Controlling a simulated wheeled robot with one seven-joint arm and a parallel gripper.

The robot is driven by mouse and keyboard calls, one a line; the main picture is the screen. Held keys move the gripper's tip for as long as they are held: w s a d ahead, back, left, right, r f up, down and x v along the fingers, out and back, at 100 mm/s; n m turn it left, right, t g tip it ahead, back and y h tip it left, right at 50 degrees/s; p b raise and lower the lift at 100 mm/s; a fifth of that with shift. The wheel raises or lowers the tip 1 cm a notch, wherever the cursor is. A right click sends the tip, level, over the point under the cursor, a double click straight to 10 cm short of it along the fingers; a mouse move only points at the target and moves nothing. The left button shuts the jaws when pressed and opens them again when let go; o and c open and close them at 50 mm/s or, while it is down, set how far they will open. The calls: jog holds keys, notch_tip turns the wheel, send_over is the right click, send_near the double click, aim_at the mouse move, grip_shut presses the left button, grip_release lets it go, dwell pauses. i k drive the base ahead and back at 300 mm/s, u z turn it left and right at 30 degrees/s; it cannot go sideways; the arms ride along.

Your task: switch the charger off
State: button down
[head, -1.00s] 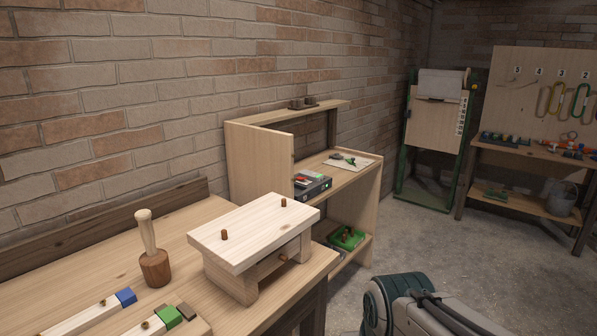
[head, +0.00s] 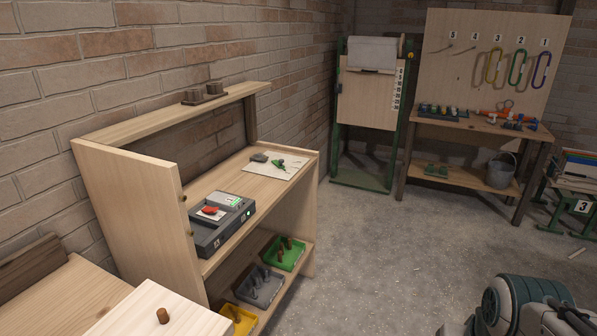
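The charger (head: 222,222) looks to be the dark grey box on the upper shelf of the wooden cabinet, left of the picture's middle. Part of my arm (head: 525,306) shows at the bottom right, well apart from the charger. My gripper's fingers are not in view.
A pale sheet with green items (head: 275,165) lies behind the charger. Green (head: 283,252), grey (head: 260,286) and yellow (head: 237,319) trays sit on the lower shelf. A wooden panel (head: 140,217) bounds the cabinet's left.

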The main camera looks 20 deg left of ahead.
aim_at(208, 210)
jog(key=u, duration=0.15)
jog(key=i, duration=1.5)
jog(key=u, duration=1.05)
jog(key=i, duration=0.6)
jog(key=u, duration=0.45)
